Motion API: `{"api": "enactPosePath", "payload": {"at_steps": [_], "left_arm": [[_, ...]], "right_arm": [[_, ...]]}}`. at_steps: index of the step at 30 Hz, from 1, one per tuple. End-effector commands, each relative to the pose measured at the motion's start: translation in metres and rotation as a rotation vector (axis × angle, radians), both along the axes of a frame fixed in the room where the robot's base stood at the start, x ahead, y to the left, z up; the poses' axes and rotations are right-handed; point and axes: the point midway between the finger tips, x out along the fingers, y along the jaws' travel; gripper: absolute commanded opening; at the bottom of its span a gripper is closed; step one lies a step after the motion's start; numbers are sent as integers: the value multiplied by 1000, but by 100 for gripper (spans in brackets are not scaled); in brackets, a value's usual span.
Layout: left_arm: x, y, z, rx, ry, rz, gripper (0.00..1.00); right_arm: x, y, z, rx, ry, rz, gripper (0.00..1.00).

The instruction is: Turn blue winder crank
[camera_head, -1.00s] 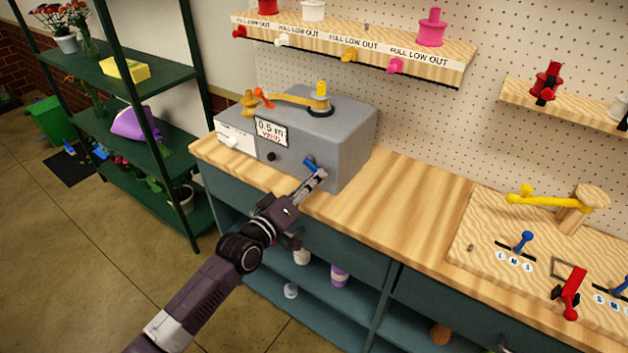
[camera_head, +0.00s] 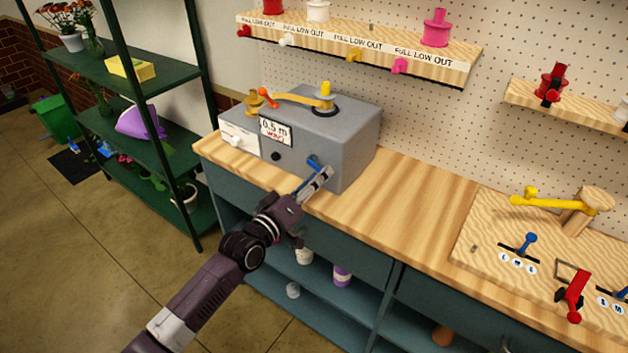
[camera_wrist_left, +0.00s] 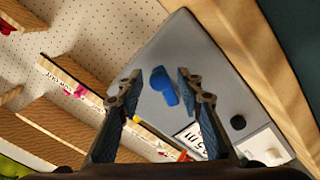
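The blue winder crank (camera_head: 314,163) is on the front of the grey winder box (camera_head: 352,148), near its right end. My left gripper (camera_head: 325,174) is in front of the box, close to the crank. In the left wrist view the blue crank (camera_wrist_left: 163,84) shows between the two fingertips of the left gripper (camera_wrist_left: 158,80). The fingers are apart, with gaps to the crank on both sides, and I cannot tell how far the tips are from it in depth. My right gripper is not in view.
The box carries a yellow arm (camera_head: 290,98) on top and a 0.5 m label (camera_head: 276,130). A black knob (camera_head: 276,157) is left of the crank. The wooden counter (camera_head: 400,190) is clear right of the box. A wooden board (camera_head: 480,240) holds small levers farther right.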

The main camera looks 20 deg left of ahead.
Motion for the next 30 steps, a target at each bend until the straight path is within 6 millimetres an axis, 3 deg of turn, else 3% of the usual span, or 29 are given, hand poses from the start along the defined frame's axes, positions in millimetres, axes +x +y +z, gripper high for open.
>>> {"api": "enactPosePath", "payload": {"at_steps": [5,19,30], "left_arm": [[-13,4,-3,1,5,-1,34],[-95,34,-2,1,1,0,34],[-113,41,1,0,-3,0,34]], "right_arm": [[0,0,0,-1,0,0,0],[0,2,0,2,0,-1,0],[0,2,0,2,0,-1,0]]}}
